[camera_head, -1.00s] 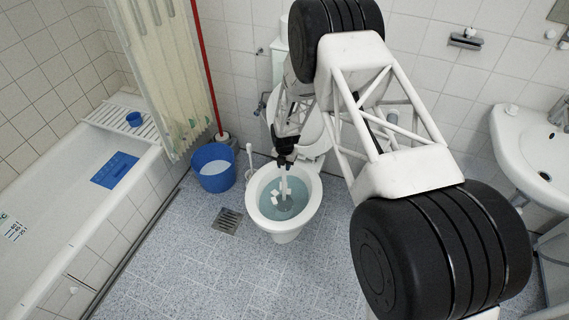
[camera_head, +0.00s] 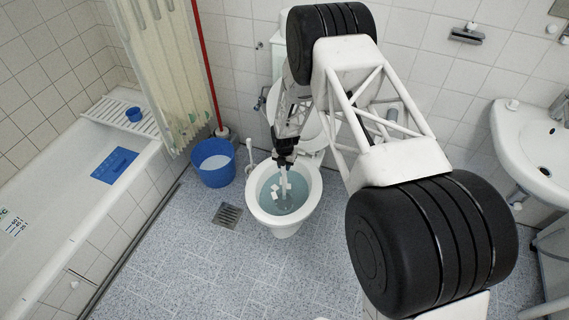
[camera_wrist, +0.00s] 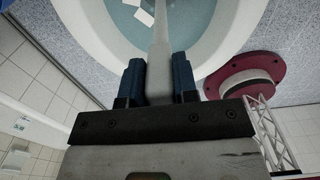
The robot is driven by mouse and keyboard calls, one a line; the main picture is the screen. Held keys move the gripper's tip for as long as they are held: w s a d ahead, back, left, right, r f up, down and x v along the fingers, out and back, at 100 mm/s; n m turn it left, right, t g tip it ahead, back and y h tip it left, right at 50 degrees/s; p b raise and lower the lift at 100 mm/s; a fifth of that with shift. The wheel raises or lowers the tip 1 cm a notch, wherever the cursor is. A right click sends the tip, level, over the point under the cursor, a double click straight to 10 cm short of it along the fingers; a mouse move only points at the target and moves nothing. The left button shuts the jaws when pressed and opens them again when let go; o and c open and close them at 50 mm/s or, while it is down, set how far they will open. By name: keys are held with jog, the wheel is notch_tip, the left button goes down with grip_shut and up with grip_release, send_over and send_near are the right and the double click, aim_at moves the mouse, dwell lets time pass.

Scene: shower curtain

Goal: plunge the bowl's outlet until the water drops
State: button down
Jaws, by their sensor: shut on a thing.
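The toilet bowl (camera_head: 254,200) is white and open, with its lid raised. Blue-green water (camera_head: 272,202) stands in it, with a few white pieces (camera_head: 275,190) in the water. My gripper (camera_head: 285,160) is above the bowl, shut on a pale plunger handle (camera_head: 284,176). The handle runs down into the water, and its lower end looks dark and blurred under the surface. In the wrist view the handle (camera_wrist: 159,45) sits between my two blue fingers and reaches into the bowl. The outlet is hidden beneath the water and the plunger's lower end.
A blue bucket (camera_head: 213,165) and a white brush (camera_head: 249,150) stand left of the bowl. The bathtub (camera_head: 70,215) is at left, the washbasin (camera_head: 520,150) at right. A dark red round object (camera_wrist: 245,82) shows in the wrist view.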

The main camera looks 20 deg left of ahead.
jog(key=shift+f, duration=0.3)
jog(key=shift+r, duration=1.95)
jog(key=shift+f, duration=2)
jog(key=shift+r, duration=2.05)
